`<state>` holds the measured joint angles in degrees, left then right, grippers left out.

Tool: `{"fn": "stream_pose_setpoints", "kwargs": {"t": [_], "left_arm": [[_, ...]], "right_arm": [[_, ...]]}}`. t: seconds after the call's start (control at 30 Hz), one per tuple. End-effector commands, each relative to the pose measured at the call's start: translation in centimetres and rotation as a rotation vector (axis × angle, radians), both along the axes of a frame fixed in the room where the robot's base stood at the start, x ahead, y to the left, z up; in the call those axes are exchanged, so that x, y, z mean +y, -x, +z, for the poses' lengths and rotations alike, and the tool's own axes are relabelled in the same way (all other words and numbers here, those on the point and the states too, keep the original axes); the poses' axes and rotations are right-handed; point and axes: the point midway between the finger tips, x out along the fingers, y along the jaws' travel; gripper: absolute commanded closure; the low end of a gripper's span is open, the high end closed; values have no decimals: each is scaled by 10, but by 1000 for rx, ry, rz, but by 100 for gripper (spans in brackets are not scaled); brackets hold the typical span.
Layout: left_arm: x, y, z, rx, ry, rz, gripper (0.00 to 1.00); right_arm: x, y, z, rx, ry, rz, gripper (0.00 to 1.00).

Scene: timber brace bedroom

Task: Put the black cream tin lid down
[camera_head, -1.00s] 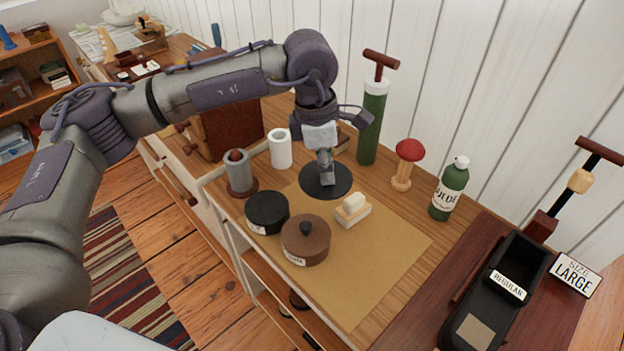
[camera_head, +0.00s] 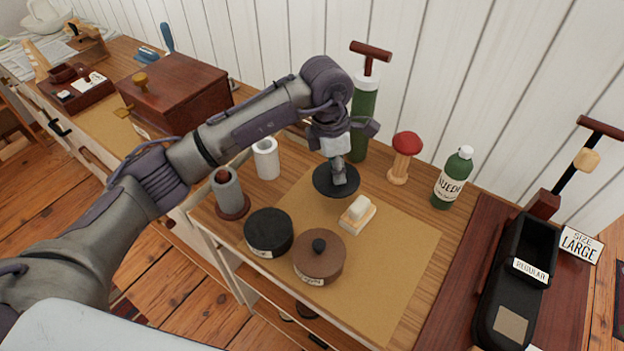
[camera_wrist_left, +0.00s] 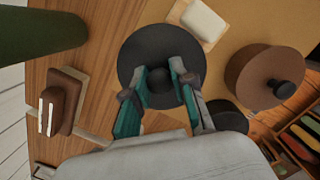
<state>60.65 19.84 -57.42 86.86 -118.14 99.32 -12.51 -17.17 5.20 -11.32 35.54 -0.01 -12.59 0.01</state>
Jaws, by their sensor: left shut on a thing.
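The black cream tin lid (camera_head: 322,187) is a flat dark disc with a central knob. My left gripper (camera_head: 339,179) is shut on that knob from above, as the left wrist view also shows, with the lid (camera_wrist_left: 150,44) between and beyond the fingers (camera_wrist_left: 160,88). The lid is roughly level at the back left edge of the tan mat (camera_head: 400,245); I cannot tell whether it touches the surface. The black tin (camera_head: 268,233) stands nearer, to the lid's lower left. My right gripper is not in view.
A brown knobbed tin (camera_head: 319,262) and a small cream-topped brush (camera_head: 357,215) stand near the lid. A green pump (camera_head: 361,115), red-topped mushroom (camera_head: 406,145) and green bottle (camera_head: 452,180) stand behind. Grey (camera_head: 229,190) and white (camera_head: 266,158) cylinders stand left. The mat's front right is clear.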

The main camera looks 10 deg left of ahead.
Motion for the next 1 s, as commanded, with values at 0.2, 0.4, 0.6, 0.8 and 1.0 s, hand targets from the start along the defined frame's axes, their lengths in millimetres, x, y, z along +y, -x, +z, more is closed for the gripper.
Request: {"fn": "stream_pose_setpoints", "kwargs": {"t": [0.2, 0.4, 0.6, 0.8, 1.0], "left_arm": [[42, -6, -24, 2, 0, 3, 100], [53, -7, -33, -1, 0, -2, 100], [53, -6, -58, 4, 1, -2, 100], [53, -7, -72, -2, 0, -2, 100], [53, -7, -74, -1, 0, -2, 100]], "right_arm": [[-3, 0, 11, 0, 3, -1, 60], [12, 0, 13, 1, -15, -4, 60], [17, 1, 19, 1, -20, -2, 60], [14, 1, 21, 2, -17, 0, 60], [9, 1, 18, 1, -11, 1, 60]]}}
